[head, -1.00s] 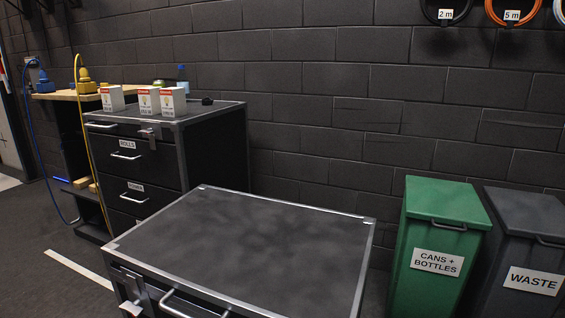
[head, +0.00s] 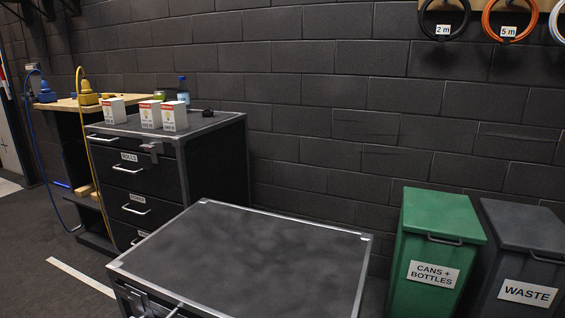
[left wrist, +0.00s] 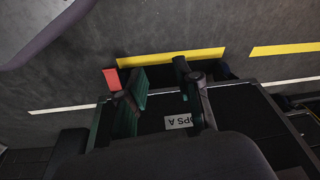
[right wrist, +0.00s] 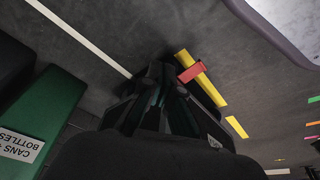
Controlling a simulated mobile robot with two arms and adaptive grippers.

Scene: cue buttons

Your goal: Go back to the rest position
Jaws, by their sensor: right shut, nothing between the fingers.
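Neither gripper shows in the head view. In the left wrist view my left gripper (left wrist: 160,78) has its two fingers spread apart, with nothing between them. Behind it are a dark box-like unit with a partly readable white label (left wrist: 178,121) and the floor. In the right wrist view my right gripper (right wrist: 164,82) has its fingers together and is empty. Dark floor and a yellow floor stripe (right wrist: 202,80) lie beyond it.
A black-topped cabinet (head: 245,250) with a bare top stands in front. A drawer cabinet (head: 215,160) holds several small items, including white boxes (head: 174,114). A green bin (head: 440,215) and grey bin (head: 525,225) stand right, by the wall.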

